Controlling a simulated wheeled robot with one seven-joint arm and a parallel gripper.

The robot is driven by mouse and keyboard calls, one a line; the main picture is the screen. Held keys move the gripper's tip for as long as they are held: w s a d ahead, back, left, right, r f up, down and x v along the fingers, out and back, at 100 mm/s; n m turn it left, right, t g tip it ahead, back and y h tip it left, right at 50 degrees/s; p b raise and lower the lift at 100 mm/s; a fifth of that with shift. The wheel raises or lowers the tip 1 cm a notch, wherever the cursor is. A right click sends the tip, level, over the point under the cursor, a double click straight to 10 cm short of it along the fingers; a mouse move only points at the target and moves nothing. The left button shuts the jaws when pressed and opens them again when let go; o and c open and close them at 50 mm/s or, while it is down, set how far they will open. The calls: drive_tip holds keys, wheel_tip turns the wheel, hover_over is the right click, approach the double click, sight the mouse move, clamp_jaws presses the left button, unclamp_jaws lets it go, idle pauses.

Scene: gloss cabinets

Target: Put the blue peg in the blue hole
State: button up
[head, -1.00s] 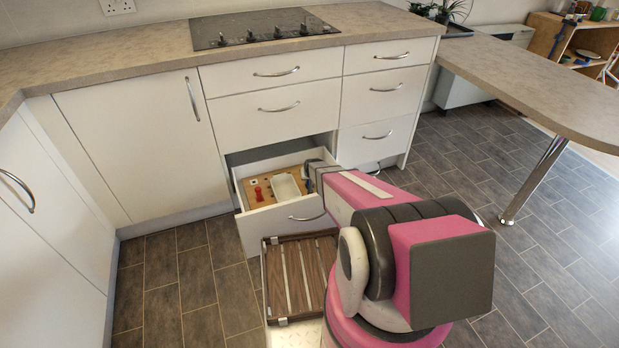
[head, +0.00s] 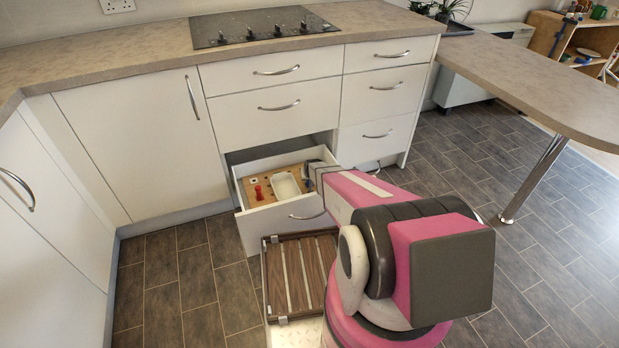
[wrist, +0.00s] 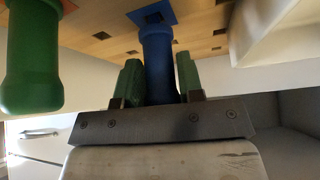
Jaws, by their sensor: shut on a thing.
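My gripper (wrist: 156,88) has green fingertips and is shut on the blue peg (wrist: 157,58) in the wrist view. The peg's far end is close to a blue square (wrist: 148,12) on the wooden board. A dark spot, seemingly the blue hole, shows on the square just beyond that end. I cannot tell whether the peg touches the board. In the head view, my arm hides the gripper and blue peg. The wooden board (head: 250,203) lies inside the open drawer.
A green peg (wrist: 30,60) is close on the left in the wrist view. A white tray (head: 285,187) and a red peg (head: 259,193) are on the board. The drawer front (head: 275,225) stands before them. A slatted wooden rack (head: 302,275) is nearer.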

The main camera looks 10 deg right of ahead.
drive_tip(key=shift+f, duration=0.75)
idle(0.7)
drive_tip(key=o, duration=1)
drive_tip(key=shift+r, duration=0.15)
drive_tip(key=v, duration=1)
drive_tip(key=shift+s+r, duration=0.2)
drive_tip(key=shift+r, duration=0.05)
